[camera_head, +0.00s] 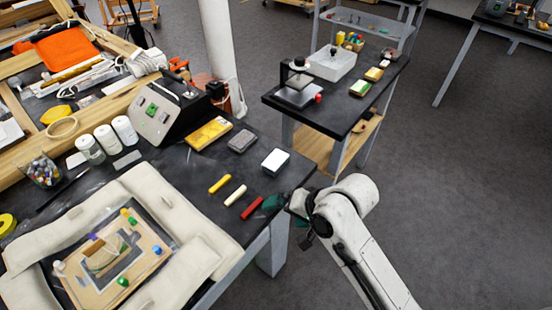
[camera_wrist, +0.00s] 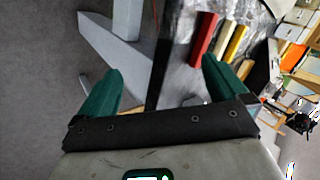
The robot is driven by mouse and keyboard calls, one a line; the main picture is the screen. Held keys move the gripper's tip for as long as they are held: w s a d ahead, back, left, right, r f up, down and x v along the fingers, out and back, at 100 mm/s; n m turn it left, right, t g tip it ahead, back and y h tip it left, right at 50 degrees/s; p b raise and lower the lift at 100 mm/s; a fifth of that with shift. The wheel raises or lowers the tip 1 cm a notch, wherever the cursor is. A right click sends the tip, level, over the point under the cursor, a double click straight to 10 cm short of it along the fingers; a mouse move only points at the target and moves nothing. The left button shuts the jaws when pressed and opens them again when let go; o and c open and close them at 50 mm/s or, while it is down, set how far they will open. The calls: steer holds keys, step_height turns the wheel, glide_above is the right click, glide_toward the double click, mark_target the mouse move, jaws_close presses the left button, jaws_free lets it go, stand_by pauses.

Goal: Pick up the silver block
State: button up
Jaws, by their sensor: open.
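A grey, silver-looking block (camera_head: 242,141) lies on the dark workbench (camera_head: 185,178) in the head view, right of a yellow block. A white-topped block (camera_head: 275,161) lies to its right, nearer the bench corner. I cannot make out the silver block surely in the wrist view. My gripper (camera_head: 272,203) is at the bench's right edge, beside the red stick (camera_head: 252,208) and apart from the grey block. In the wrist view my gripper (camera_wrist: 162,70) has its green fingers wide apart, with nothing between them but the bench edge and floor beyond.
A yellow stick (camera_head: 219,184) and a cream stick (camera_head: 235,195) lie near the red one. A yellow block (camera_head: 208,134) and a grey device (camera_head: 168,112) stand behind. A padded frame (camera_head: 195,258) fills the front left. A second bench (camera_head: 340,105) stands across a floor gap.

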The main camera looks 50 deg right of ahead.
steer(key=w+d+r+m+t, duration=0.25)
steer(key=d+m, duration=0.35)
steer(key=m, duration=0.6)
steer(key=m+t, duration=0.4)
steer(key=m, duration=0.6)
glide_toward(276, 160)
steer(key=w, duration=0.2)
steer(key=shift+w+a+f, duration=0.1)
steer(key=shift+w+a, duration=0.3)
steer(key=shift+g, duration=0.25)
steer(key=shift+d+f+p+x, duration=0.15)
steer(key=shift+p+x, duration=0.05)
steer(key=shift+x, duration=1.3)
steer(key=shift+d+f+p+x, duration=0.1)
steer(key=shift+p+x, duration=0.1)
steer(key=shift+x, duration=1.3)
steer(key=shift+s, duration=0.1)
steer(key=c, duration=1)
